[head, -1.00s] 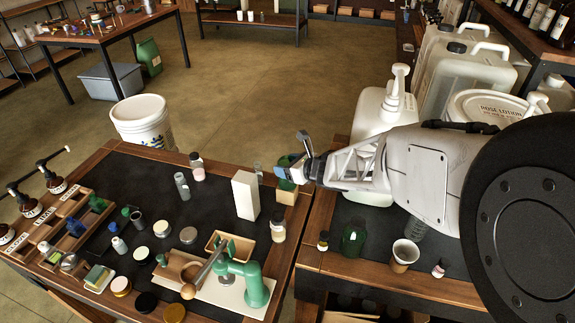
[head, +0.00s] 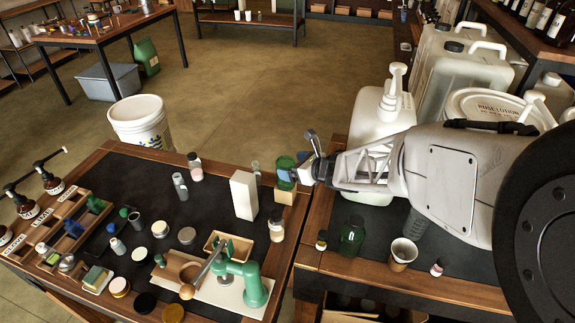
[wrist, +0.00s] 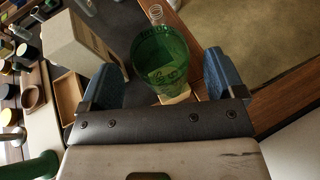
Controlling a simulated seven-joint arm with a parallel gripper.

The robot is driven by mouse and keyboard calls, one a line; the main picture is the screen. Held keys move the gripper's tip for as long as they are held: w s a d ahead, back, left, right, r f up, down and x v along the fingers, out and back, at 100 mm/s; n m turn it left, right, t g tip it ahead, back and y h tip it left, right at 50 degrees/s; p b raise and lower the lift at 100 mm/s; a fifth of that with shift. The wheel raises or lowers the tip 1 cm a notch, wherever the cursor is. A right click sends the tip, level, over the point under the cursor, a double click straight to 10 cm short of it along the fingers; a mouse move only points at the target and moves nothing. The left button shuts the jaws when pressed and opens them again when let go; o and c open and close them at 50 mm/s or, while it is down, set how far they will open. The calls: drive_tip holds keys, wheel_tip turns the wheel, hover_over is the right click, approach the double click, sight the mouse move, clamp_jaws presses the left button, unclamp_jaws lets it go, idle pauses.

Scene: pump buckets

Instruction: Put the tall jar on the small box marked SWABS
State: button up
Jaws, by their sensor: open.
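A green glass jar (head: 285,172) with lettering stands upright at the table's right side, apparently on a small tan box (head: 287,193). I cannot read any mark on this box. In the wrist view the green jar (wrist: 160,60) is between my two blue finger pads, with gaps at both sides, and a bit of the tan box (wrist: 176,98) shows under it. My gripper (head: 302,158) is open around the jar and holds nothing. Which item is the tall jar is not certain from labels.
A tall white box (head: 244,195) stands just left of the green jar. A cream bottle (head: 277,226) is in front. A green press (head: 250,280), small jars and trays crowd the table. A white jug (head: 380,130) stands behind my arm.

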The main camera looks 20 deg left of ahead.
drive_tip(key=v, duration=0.8)
drive_tip(key=shift+d, duration=0.25)
idle(0.4)
drive_tip(key=w+d+r+m+t+h, duration=0.2)
drive_tip(key=d+r+m+t+h, duration=0.4)
drive_tip(key=d+r+m, duration=0.75)
drive_tip(key=s+d+r+m+h, duration=0.4)
drive_tip(key=d+m, duration=0.4)
drive_tip(key=m, duration=0.5)
drive_tip(key=s+d+m+g, duration=0.2)
drive_tip(key=s+m+g, duration=0.1)
drive_tip(key=s+m, duration=0.4)
drive_tip(key=s+d+m+g+h, duration=0.1)
drive_tip(key=s+d+m+g, duration=0.1)
drive_tip(key=s+m, duration=0.6)
drive_tip(key=s+d+r+m+g+h, duration=0.1)
drive_tip(key=s+d+m+g, duration=0.2)
drive_tip(key=s+m, duration=0.5)
drive_tip(key=s, duration=0.3)
drive_tip(key=shift+s+d+g, duration=0.2)
drive_tip(key=shift+d+g, duration=0.1)
